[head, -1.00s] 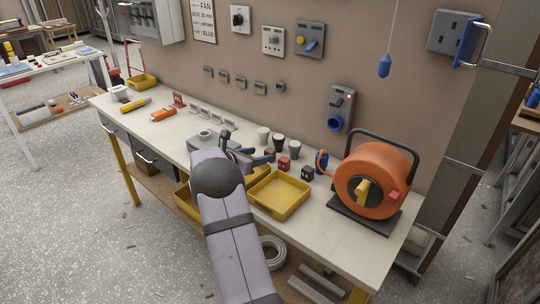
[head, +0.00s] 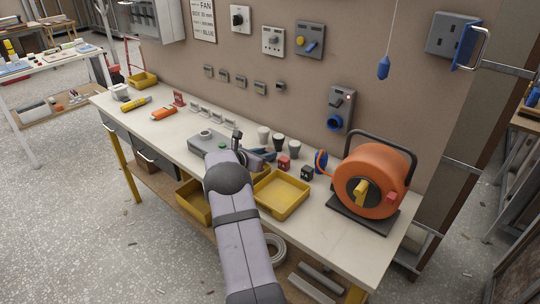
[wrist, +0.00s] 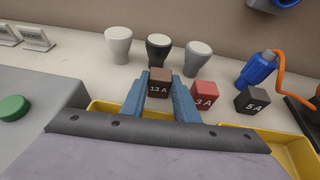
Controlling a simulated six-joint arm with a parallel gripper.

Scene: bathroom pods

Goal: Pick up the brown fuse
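The brown fuse, a small block marked 13 A (wrist: 159,83), shows in the wrist view between the two blue fingertips of my gripper (wrist: 160,90). The fingers flank it closely on its left and right; I cannot tell whether they press on it. It appears in line with the other fuses, near table height. The red fuse marked 3 A (wrist: 204,95) stands just right of the right finger. The black fuse marked 5 A (wrist: 252,101) is farther right.
Three cup-like pieces, white (wrist: 118,46), dark (wrist: 158,49) and grey (wrist: 197,60), stand behind the fuses. A yellow tray (head: 281,211) lies in front. A grey box with a green button (wrist: 12,108) is left. An orange cable reel (head: 375,170) stands right.

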